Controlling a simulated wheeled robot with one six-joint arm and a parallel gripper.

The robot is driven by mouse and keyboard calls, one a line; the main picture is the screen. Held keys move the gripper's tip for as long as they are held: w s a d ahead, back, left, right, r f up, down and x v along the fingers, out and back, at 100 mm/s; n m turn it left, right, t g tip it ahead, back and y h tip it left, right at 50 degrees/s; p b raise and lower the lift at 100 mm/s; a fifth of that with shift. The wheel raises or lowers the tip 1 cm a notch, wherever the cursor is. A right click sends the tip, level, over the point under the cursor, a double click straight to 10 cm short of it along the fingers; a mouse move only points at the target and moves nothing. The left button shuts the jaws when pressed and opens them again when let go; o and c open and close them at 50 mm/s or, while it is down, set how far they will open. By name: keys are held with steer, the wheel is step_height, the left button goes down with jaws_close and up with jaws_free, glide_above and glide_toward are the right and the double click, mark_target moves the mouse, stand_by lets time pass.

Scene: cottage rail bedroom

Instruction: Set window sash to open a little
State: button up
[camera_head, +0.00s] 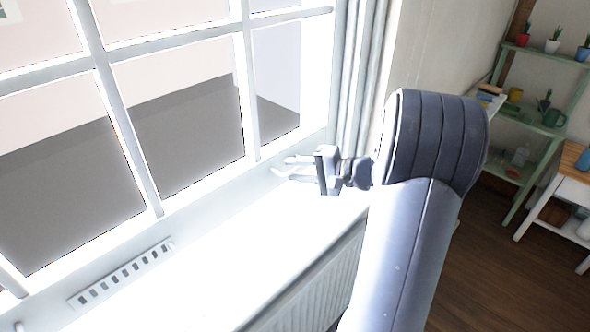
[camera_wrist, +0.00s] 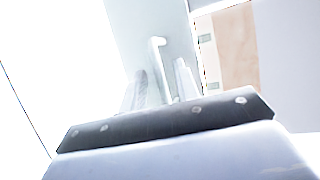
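The window sash (camera_head: 153,206) is a white frame with several panes, filling the left of the head view. I cannot tell whether it stands slightly open or shut. My gripper (camera_head: 283,167) is at the lower right corner of the window, above the bright sill, with its fingers pointing left towards the frame. In the wrist view, my gripper (camera_wrist: 161,84) has its two pale fingers apart. A thin white hooked piece, perhaps the window handle (camera_wrist: 158,46), stands between or just beyond them. I cannot see contact with it; glare washes out the edges.
A slotted white plate (camera_head: 122,272) lies along the window's bottom edge. The sill (camera_head: 215,270) is bright and looks clear, with a white radiator (camera_head: 312,288) below. A green shelf (camera_head: 532,122) with potted plants and a small table (camera_head: 572,184) stand at the right.

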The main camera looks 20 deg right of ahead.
steer(key=b+v, duration=0.1)
steer(key=v, duration=0.9)
steer(key=shift+b, duration=0.3)
steer(key=p+x, duration=0.2)
steer(key=x, duration=0.9)
steer(key=shift+s, duration=0.1)
steer(key=shift+d+f, duration=0.1)
steer(key=shift+f, duration=0.3)
steer(key=shift+s, duration=0.1)
